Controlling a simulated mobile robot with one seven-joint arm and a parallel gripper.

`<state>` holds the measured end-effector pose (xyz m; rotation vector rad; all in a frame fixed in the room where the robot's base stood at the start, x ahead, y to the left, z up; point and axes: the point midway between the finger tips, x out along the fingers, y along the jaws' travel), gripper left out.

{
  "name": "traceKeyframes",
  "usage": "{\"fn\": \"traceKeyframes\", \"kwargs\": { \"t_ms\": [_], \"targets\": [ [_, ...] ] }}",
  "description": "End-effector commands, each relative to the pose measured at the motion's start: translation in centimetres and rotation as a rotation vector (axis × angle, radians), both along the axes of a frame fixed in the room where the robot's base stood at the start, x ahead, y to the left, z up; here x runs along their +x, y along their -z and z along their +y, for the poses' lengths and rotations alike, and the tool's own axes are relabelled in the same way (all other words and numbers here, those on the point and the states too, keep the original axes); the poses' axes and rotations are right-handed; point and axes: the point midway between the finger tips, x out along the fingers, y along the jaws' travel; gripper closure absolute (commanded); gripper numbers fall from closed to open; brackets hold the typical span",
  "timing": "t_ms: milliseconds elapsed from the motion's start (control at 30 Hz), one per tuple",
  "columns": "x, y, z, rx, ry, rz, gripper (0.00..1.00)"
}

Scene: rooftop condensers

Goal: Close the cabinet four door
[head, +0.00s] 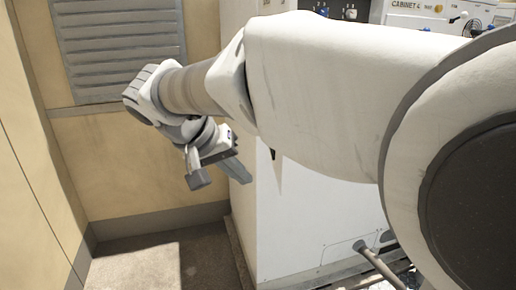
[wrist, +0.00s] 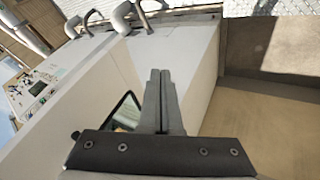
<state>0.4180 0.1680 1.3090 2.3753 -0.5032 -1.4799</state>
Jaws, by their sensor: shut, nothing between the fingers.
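A white cabinet (head: 310,215) fills the middle right of the head view, with a panel lettered "CABINET 4" (head: 405,5) along its top, partly cut off. My arm hides much of its front. It also shows as tall white faces in the wrist view (wrist: 75,65). I cannot tell which face is the door or how far it stands open. My gripper (head: 238,172) is shut and empty, beside the left edge of the white cabinet in the head view. In the wrist view its two fingers (wrist: 160,73) lie together before a white face; contact cannot be told.
A tan wall with a grey louvred vent (head: 120,40) stands behind and left of my gripper. Brown floor (head: 155,262) is clear below. A grey pipe (head: 378,265) sticks out low at the cabinet. Curved grey pipes (wrist: 123,18) show at the top of the wrist view.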

Motion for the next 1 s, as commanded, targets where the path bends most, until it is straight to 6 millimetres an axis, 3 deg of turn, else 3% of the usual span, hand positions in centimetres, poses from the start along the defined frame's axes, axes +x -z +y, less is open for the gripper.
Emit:
{"fn": "traceKeyframes", "kwargs": {
  "t_ms": [100,333,1000],
  "targets": [
    [0.9,1.7,-1.2,0.0,0.002,0.001,1.0],
    [1.0,1.4,-4.2,0.001,0.0,0.0,1.0],
    [1.0,1.5,-5.9,0.0,-0.018,0.0,1.0]
  ]
}}
